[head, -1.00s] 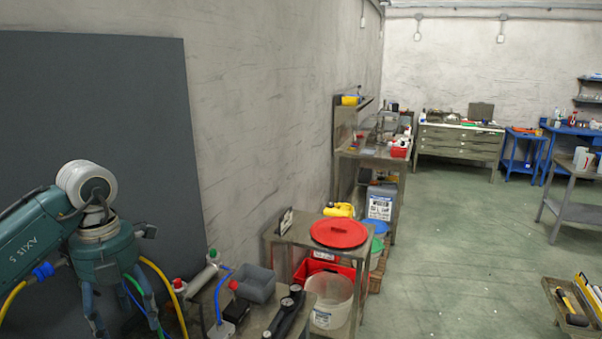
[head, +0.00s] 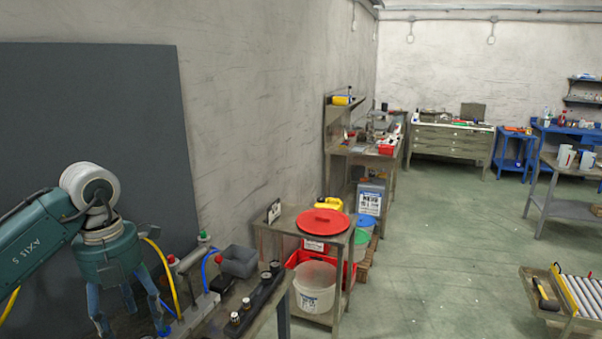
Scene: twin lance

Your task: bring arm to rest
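My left arm comes in from the left edge of the head view, teal with a white ring at its wrist joint. Its gripper (head: 130,312) points downward, with two blue-grey fingers spread apart. Nothing shows between the fingers. The gripper hangs in front of the dark panel, left of the near bench. My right arm and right gripper are not in the picture.
The near bench (head: 218,314) holds a grey bin (head: 238,261) and a black bar with knobs (head: 256,298). Beyond it stands a table with a red lid (head: 324,221) and a white bucket (head: 314,287). A dark panel (head: 95,120) leans left. Open green floor (head: 440,250) lies right.

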